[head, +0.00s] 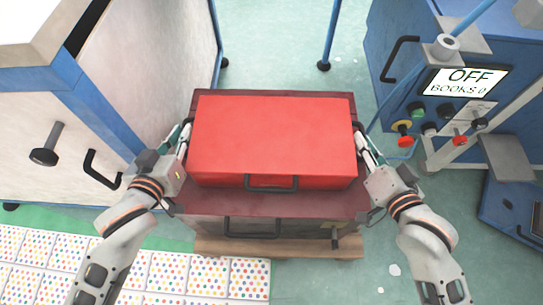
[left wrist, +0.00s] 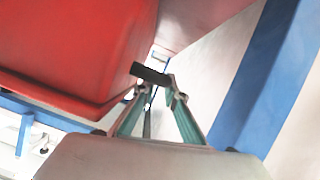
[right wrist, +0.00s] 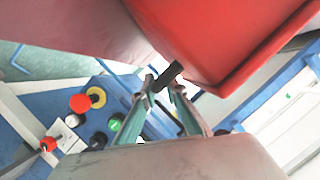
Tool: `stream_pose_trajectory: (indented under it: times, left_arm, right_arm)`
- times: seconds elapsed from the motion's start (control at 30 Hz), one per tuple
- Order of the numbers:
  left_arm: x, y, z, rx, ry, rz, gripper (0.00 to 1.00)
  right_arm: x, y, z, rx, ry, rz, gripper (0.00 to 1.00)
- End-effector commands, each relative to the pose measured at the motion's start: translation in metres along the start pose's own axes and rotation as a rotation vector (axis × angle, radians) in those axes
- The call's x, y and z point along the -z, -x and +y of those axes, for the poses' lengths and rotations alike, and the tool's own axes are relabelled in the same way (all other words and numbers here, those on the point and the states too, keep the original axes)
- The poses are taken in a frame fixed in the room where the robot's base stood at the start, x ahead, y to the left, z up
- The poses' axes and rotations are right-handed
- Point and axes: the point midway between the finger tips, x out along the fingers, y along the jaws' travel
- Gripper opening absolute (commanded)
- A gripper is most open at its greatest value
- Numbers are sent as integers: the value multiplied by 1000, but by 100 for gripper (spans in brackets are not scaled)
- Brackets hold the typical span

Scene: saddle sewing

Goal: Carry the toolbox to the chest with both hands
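The red toolbox (head: 272,135) is level over the dark red top of the wooden chest (head: 200,205), its front handle (head: 271,183) facing me. I cannot tell whether it rests on the chest or hangs just above it. My left gripper (head: 184,140) is at its left side. In the left wrist view, my left fingers (left wrist: 157,90) close around a black side handle (left wrist: 150,74). My right gripper (head: 361,143) is at its right side. In the right wrist view, my right fingers (right wrist: 164,88) close around the other black side handle (right wrist: 168,76). The toolbox's underside is hidden.
A white cabinet with blue edges (head: 50,120) stands close on the left. A blue machine with buttons and an OFF screen (head: 466,82) stands on the right. Blue legs (head: 331,35) rise behind. A dotted mat (head: 200,275) lies at front left; green floor shows at front right.

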Motion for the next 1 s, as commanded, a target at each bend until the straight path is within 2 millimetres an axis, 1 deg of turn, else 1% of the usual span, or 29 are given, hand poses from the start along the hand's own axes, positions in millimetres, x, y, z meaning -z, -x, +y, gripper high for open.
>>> stream_pose_trajectory:
  times: [0.03,0.57,0.67,0.73,1.0]
  left_arm:
    - [3,0,2,-3,1,5,26]
    - [0,2,1,-2,2,0,26]
    - [-1,10,1,-2,2,-1,26]
    - [-1,18,1,-1,4,-2,26]
    - [1,58,0,0,3,1,26]
  right_arm:
    - [3,0,-4,6,-1,5,26]
    - [1,0,-1,3,0,2,26]
    - [1,0,-1,2,0,2,26]
    - [1,0,-1,2,0,2,26]
    - [1,0,-1,2,0,1,26]
